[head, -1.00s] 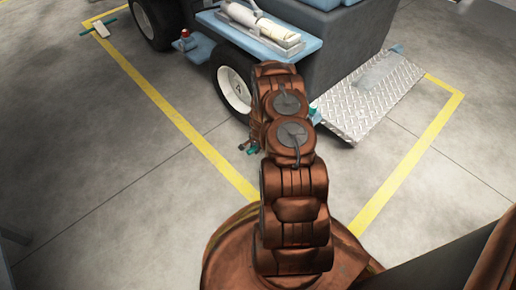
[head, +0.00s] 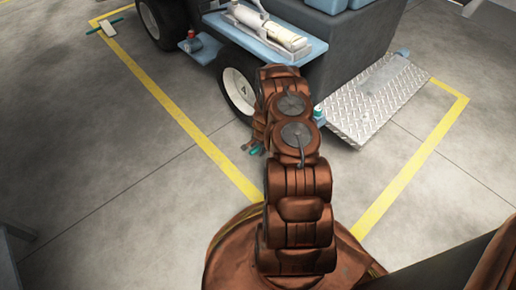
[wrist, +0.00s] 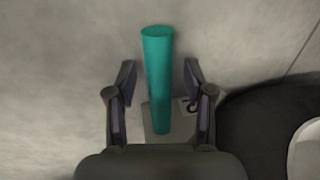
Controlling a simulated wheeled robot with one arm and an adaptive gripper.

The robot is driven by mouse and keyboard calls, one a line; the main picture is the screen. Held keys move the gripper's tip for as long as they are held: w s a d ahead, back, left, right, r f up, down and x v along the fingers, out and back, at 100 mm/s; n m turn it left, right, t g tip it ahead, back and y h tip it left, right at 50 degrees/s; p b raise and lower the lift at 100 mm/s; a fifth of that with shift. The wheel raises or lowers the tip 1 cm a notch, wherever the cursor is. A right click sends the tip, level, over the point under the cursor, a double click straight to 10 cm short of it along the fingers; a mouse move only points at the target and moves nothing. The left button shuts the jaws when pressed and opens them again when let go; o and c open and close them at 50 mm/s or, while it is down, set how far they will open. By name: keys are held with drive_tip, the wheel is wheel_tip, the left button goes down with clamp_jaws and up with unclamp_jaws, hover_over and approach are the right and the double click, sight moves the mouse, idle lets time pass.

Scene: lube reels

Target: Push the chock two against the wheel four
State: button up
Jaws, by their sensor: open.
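The chock with a teal upright handle (wrist: 158,75) shows in the wrist view. Its pale grey block (wrist: 185,122) lies on the floor, partly hidden by my gripper, with a dark mark that may be a 2. My gripper (wrist: 160,72) is open, with one finger on each side of the handle and gaps visible. In the head view a bit of teal (head: 257,150) shows at my gripper, mostly hidden by my arm. Wheel four (head: 238,92), a dark tyre with a white hub marked 4, stands just beyond. Its tyre (wrist: 255,125) is right of the chock in the wrist view, apparently apart from it.
The blue and grey vehicle (head: 330,50) stands inside a yellow floor line (head: 170,112). A metal tread plate (head: 375,98) sticks out at its right. Another chock (head: 108,28) lies at the far left. The floor left of the line is clear.

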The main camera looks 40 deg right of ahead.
drive_tip(key=shift+r, duration=0.1)
wheel_tip(320, 180, up, 12)
drive_tip(key=s, duration=0.2)
drive_tip(key=shift+s+f, duration=0.15)
drive_tip(key=shift+f, duration=0.05)
idle(0.6)
idle(0.7)
